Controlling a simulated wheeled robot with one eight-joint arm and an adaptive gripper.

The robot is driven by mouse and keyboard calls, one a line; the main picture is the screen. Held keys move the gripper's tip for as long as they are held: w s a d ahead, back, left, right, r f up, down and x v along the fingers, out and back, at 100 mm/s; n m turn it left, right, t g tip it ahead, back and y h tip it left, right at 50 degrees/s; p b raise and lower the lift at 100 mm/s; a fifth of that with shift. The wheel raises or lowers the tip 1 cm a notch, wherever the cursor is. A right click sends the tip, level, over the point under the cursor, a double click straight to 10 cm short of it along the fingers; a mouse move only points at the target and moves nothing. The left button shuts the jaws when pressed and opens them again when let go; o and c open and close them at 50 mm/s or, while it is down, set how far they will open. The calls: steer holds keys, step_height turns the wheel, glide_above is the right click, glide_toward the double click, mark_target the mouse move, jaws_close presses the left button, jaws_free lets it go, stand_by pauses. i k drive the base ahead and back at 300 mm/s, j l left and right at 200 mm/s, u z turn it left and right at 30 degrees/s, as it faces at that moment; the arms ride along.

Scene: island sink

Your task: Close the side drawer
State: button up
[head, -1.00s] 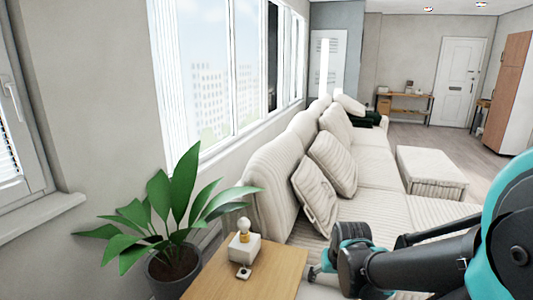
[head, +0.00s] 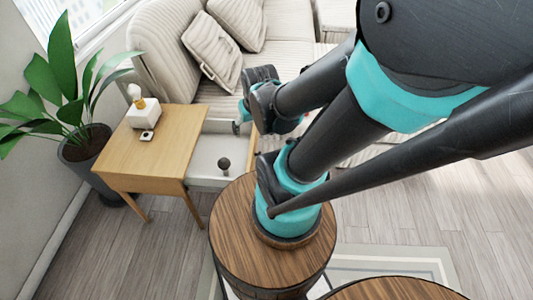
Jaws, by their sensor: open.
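The side drawer (head: 206,158) is white inside and stands pulled out from the right side of a small wooden side table (head: 150,157). A small dark round object (head: 224,163) shows in the drawer. The drawer's wooden front is partly hidden behind my arm. My gripper (head: 240,123) is open, near the drawer's far right corner, on the sofa side. Its fingers are small and partly hidden by the wrist, and I cannot tell whether they touch the drawer.
A white box (head: 143,114) and a small item (head: 147,136) stand on the side table. A potted plant (head: 84,144) is at its left. The cream sofa (head: 168,50) is behind. A round wooden table (head: 233,238) stands in front, under my arm in the picture.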

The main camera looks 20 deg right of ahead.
mark_target(221, 152)
steer(key=l+u, duration=0.1)
steer(key=l, duration=0.55)
steer(key=k+j+u, duration=0.15)
steer(key=k+j, duration=0.85)
